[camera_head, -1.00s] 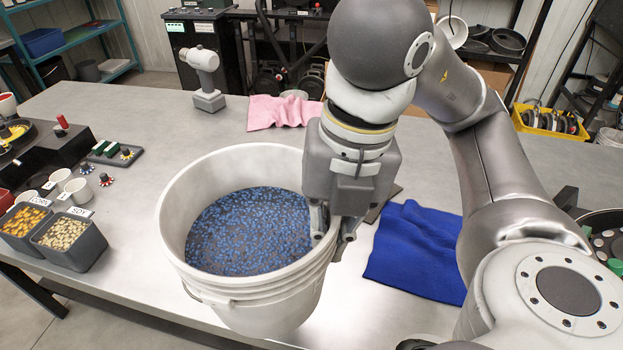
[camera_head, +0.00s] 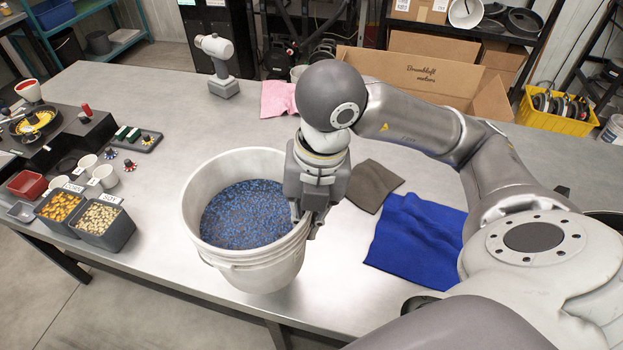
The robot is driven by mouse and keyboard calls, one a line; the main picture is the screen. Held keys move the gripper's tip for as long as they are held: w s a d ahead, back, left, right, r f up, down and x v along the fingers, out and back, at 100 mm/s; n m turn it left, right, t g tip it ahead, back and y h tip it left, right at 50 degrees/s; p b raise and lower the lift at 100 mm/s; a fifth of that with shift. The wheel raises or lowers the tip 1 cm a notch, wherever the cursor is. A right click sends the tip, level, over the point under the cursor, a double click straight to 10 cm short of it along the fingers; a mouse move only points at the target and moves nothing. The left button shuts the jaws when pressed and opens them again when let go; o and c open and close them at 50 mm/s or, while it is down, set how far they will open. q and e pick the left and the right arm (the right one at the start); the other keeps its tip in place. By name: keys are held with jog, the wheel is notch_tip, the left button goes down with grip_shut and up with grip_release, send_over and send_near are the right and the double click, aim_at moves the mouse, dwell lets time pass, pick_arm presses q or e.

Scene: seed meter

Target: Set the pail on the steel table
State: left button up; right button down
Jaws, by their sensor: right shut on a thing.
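The white pail (camera_head: 262,270) is upright over the steel table (camera_head: 150,215), near its front edge. It holds blue-coated seeds (camera_head: 245,213). My right gripper (camera_head: 308,222) is shut on the pail's right rim, with its fingers either side of the wall. The pail's base looks at or just above the tabletop; I cannot tell whether it touches. My left gripper is not in view.
Left of the pail are bins of corn (camera_head: 60,207) and soy (camera_head: 98,218), with small cups behind. A blue cloth (camera_head: 418,240) and a grey cloth (camera_head: 373,186) lie to the right. A drill (camera_head: 217,65) and a pink cloth (camera_head: 278,98) are behind. A cardboard box (camera_head: 425,70) stands at the back.

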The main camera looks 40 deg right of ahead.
send_over(283, 227)
jog(key=s, duration=0.1)
notch_tip(283, 227, down, 5)
jog(key=shift+f+p, duration=0.1)
jog(key=shift+p, duration=0.35)
jog(key=shift+w+f, duration=0.35)
jog(key=shift+f, duration=0.15)
jog(key=f, duration=0.1)
jog(key=p, duration=0.1)
jog(key=f, duration=0.1)
jog(key=shift+w+f+p, duration=0.25)
jog(key=shift+f+p, duration=0.1)
jog(key=shift+p, duration=0.05)
jog(key=shift+f, duration=0.45)
jog(key=c, duration=2.1)
grip_release()
jog(key=shift+s+f, duration=0.1)
jog(key=shift+f, duration=0.2)
jog(key=o, duration=0.5)
jog(key=shift+s+r, duration=0.1)
jog(key=shift+r, duration=0.05)
